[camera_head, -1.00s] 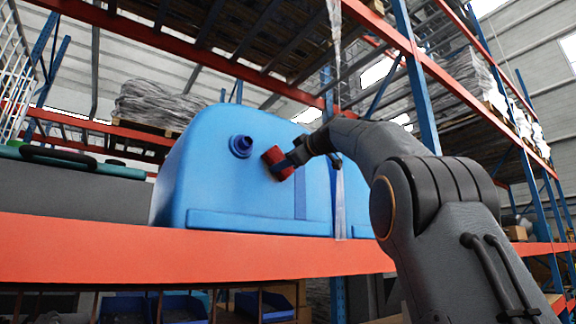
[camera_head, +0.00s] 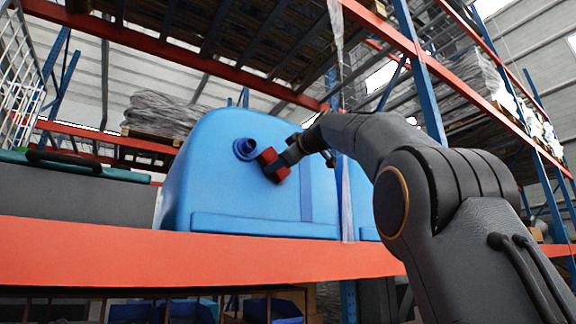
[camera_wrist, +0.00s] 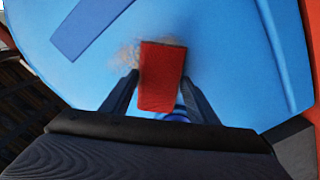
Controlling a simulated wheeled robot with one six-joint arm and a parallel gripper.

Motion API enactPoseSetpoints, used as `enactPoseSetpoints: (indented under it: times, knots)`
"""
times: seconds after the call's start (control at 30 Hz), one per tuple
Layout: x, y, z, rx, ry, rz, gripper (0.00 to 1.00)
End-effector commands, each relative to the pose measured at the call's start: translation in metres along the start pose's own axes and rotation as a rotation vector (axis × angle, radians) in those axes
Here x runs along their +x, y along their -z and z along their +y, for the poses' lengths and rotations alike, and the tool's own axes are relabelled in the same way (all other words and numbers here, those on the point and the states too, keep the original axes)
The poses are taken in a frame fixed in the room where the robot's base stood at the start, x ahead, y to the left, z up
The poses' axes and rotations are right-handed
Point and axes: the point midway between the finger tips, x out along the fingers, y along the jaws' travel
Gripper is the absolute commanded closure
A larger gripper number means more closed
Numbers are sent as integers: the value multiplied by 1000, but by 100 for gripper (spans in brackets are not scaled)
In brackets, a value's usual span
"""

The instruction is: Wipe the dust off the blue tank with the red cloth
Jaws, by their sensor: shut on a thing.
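The blue tank (camera_head: 240,190) stands on an orange rack beam, with a dark blue round spout (camera_head: 245,148) on its face. My gripper (camera_head: 286,160) is shut on the red cloth (camera_head: 272,165), which is held at the tank's face just right of the spout. In the wrist view the red cloth (camera_wrist: 161,76) sits between the two fingers of my gripper (camera_wrist: 158,92). A brownish dust patch (camera_wrist: 128,54) shows on the blue tank (camera_wrist: 215,60) beside and partly behind the cloth. The spout is mostly hidden below the cloth there. I cannot tell whether the cloth touches the tank.
The orange beam (camera_head: 200,262) runs in front of the tank. A grey case with a green lid (camera_head: 75,190) stands to the left. A blue rack post (camera_head: 420,75) rises to the right. Blue bins (camera_head: 270,308) are on the level below.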

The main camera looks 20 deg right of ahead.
Motion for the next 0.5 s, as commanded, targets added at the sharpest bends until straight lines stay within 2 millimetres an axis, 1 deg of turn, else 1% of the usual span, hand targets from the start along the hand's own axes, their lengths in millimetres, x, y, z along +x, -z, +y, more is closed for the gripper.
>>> enactPoseSetpoints:
  times: [0.03,0.07,0.1,0.13,0.2,0.4,0.5]
  knots:
    - [0,14,-6,1,9,16,70]
    - [0,16,-6,0,8,16,70]
    - [0,19,-6,-2,8,16,74]
    - [0,22,-6,-4,7,15,73]
    - [0,29,-5,-6,6,16,80]
    - [-1,46,-1,-10,1,20,77]
    - [0,47,-2,-11,0,21,76]
